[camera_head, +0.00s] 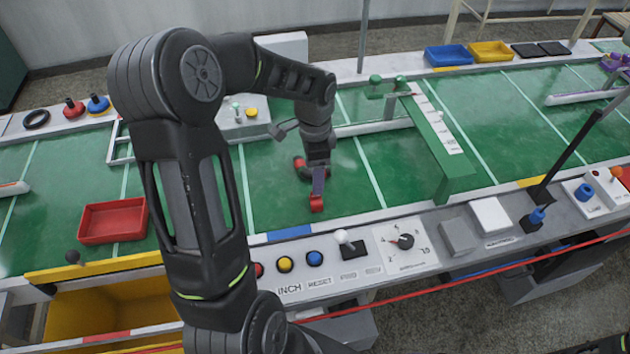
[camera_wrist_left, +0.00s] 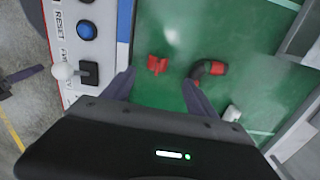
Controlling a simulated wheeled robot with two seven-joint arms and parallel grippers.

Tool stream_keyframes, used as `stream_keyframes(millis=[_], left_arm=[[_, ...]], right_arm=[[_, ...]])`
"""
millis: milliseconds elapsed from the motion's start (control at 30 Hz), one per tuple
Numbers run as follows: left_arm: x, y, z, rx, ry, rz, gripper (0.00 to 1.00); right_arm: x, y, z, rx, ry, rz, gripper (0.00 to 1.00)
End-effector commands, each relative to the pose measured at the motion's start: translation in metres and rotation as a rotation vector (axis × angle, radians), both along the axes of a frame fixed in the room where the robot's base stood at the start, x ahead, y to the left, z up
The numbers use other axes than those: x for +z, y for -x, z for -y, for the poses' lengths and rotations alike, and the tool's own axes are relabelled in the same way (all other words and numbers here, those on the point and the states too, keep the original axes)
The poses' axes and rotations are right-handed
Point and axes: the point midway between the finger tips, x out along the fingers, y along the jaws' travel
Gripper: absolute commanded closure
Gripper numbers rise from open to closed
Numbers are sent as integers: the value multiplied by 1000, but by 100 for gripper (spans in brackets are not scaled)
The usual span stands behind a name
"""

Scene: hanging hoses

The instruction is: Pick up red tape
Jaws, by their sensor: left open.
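A small red piece (camera_head: 316,203), which looks like the red tape, lies on the green mat near the front panel. It also shows in the left wrist view (camera_wrist_left: 157,65), ahead of the gap between my fingers. My left gripper (camera_head: 318,182) points down just above and behind it. In the left wrist view its two fingers (camera_wrist_left: 158,92) are spread with nothing between them. A curved red-and-black part (camera_wrist_left: 210,70) lies close by, partly behind the right finger; the head view shows it (camera_head: 300,166) beside my gripper.
A front panel with buttons, a white-knobbed lever (camera_head: 346,240) and a dial (camera_head: 404,241) borders the mat. A red tray (camera_head: 113,221) sits at left. A green raised beam (camera_head: 438,145) stands to the right. Green mat around the red piece is mostly clear.

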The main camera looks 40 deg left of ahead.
Motion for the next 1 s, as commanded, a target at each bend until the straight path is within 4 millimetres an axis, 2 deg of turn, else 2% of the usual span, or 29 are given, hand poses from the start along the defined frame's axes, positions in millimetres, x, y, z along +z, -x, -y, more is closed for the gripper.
stream_keyframes(millis=[267,533,867,1000], left_arm=[[0,0,0,0,0,0,33],[-23,1,1,0,1,-2,33],[-27,0,1,0,0,0,33],[-36,1,2,0,1,-3,33]], right_arm=[[0,0,0,-1,1,-1,20],[3,1,0,-1,1,-1,20],[3,1,0,-1,1,-1,20],[7,1,1,-1,2,-3,20]])
